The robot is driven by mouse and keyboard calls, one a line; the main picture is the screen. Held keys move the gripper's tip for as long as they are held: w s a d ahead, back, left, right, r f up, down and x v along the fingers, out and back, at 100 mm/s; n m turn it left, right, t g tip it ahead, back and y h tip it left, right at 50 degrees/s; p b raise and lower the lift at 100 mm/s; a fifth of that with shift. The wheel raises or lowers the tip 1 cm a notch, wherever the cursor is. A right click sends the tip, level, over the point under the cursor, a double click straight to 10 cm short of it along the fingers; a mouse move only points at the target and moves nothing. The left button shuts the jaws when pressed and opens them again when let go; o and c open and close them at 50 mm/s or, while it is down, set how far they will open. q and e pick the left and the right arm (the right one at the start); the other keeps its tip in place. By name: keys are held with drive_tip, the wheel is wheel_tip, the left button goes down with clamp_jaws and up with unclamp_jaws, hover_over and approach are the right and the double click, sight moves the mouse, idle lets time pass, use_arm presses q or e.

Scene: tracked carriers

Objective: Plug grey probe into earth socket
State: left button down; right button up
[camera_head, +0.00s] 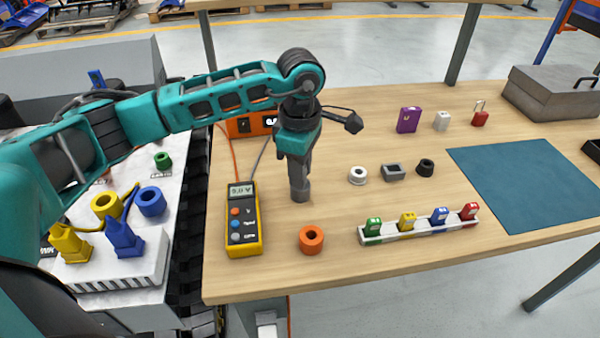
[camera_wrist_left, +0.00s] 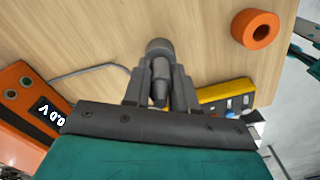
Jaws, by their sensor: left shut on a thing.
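My left gripper (camera_head: 299,178) is shut on the grey probe (camera_head: 300,193), over the table just right of the multimeter. In the left wrist view the grey probe (camera_wrist_left: 159,70) sits between the two fingers of the gripper (camera_wrist_left: 160,95). The probe points down; I cannot tell whether it touches the table. The green socket (camera_head: 162,160), apparently the earth socket, stands on the pale carrier panel (camera_head: 185,185) at the left, well away from the probe. My right gripper is not seen.
A yellow multimeter (camera_head: 243,222) and an orange ring (camera_head: 311,240) lie close to the gripper. Yellow (camera_head: 106,204) and blue (camera_head: 150,201) sockets stand nearer on the panel. An orange box (camera_head: 250,123) is behind. A rack with coloured tags (camera_head: 418,230) is at the right.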

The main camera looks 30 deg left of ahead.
use_arm(q)
drive_tip(key=shift+r+p, duration=0.55)
drive_tip(key=shift+r, duration=0.55)
drive_tip(key=shift+r+p, duration=1.1)
drive_tip(key=shift+r, duration=0.65)
drive_tip(key=c, duration=1.5)
unclamp_jaws()
clamp_jaws()
